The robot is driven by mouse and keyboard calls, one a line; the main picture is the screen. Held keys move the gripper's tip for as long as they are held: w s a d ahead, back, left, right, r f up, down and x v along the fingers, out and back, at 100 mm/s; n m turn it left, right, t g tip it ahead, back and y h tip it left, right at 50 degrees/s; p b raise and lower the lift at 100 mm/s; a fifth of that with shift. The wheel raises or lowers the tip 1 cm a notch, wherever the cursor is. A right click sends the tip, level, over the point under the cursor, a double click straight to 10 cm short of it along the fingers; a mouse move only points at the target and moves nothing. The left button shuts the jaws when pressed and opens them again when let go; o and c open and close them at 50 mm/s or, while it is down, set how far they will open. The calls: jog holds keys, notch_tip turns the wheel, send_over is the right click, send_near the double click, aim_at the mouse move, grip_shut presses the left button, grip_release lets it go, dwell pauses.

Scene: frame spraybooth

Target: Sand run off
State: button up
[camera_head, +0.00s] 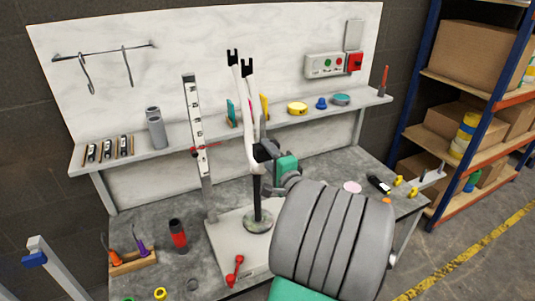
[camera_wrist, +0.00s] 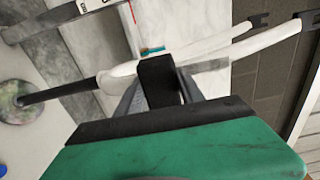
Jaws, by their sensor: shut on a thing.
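The white frame (camera_head: 249,120) stands upright on a black post with a round base, two black-tipped prongs at its top. In the wrist view the frame (camera_wrist: 215,52) runs sideways behind my gripper. My gripper (camera_head: 268,152) is beside the frame's lower part, on its right in the head view. In the wrist view my gripper (camera_wrist: 160,95) is shut on a dark block (camera_wrist: 158,75). The block overlaps the white tube; I cannot tell whether they touch. A teal edge shows just beyond the block. No paint run can be made out.
A measuring post (camera_head: 197,140) with a red pointer stands left of the frame. The shelf behind holds yellow and teal tins (camera_head: 297,108) and grey cylinders (camera_head: 156,130). A red-black bottle (camera_head: 178,236) and a tool rack (camera_head: 132,263) stand on the bench at left.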

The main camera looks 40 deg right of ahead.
notch_tip(320, 180, down, 2)
jog(key=shift+f+b, duration=0.1)
jog(key=shift+b, duration=0.5)
jog(key=shift+b+v, duration=0.35)
jog(key=shift+v, duration=2.6)
jog(key=v, duration=0.3)
jog(key=shift+p+x, duration=0.6)
jog(key=shift+x, duration=2.95)
